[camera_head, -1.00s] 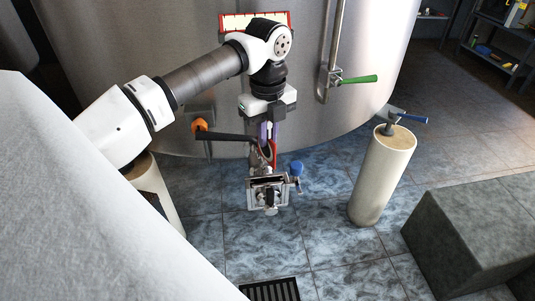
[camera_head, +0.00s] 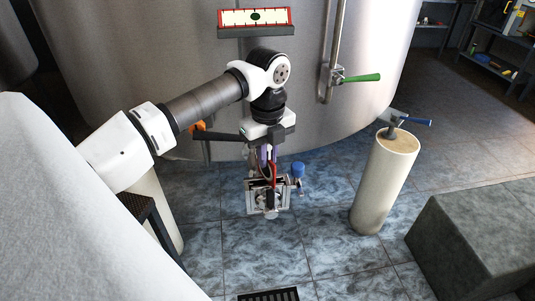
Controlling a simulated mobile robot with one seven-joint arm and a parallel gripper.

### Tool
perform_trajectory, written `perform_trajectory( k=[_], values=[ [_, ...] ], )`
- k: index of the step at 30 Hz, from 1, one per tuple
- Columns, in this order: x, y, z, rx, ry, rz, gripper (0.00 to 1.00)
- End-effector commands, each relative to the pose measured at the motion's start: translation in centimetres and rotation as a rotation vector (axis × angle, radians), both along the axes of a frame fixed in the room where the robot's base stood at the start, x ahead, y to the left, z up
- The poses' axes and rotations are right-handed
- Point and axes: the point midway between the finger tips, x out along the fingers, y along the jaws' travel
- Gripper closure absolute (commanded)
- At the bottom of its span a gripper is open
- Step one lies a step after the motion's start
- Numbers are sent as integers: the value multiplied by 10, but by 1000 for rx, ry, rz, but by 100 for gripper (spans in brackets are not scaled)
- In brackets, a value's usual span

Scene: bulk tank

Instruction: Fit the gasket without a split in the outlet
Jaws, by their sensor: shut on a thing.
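My gripper (camera_head: 267,168) points down in front of the steel tank, with its purple fingers shut on a thin red piece (camera_head: 272,171), which looks like the gasket. Most of the piece is hidden by the fingers and the fitting, so I cannot see whether it has a split. The gripper is at the top of a metal fitting (camera_head: 282,195), which looks like the outlet and has a blue knob (camera_head: 298,169) on its right side. I cannot tell whether the red piece touches the fitting or sits inside it.
A black handle with an orange end (camera_head: 199,127) is left of the gripper. A green-handled valve (camera_head: 360,78) is on a pipe to the right. A pale pillar (camera_head: 382,190) bears a blue-handled part (camera_head: 414,121). A dark block (camera_head: 475,240) stands at right. The front floor is mostly clear.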

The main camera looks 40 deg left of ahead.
Motion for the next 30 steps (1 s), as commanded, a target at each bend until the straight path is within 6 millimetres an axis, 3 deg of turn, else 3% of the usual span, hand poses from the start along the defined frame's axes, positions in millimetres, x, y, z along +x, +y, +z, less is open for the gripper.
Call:
perform_trajectory(
  k=[1,6,17,20,30],
  values=[
    [0,0,-1,0,0,0,84],
    [0,0,0,0,0,0,64],
    [0,0,6,0,0,0,64],
    [0,1,18,3,0,1,64],
    [0,1,92,3,-1,1,64]
  ],
)
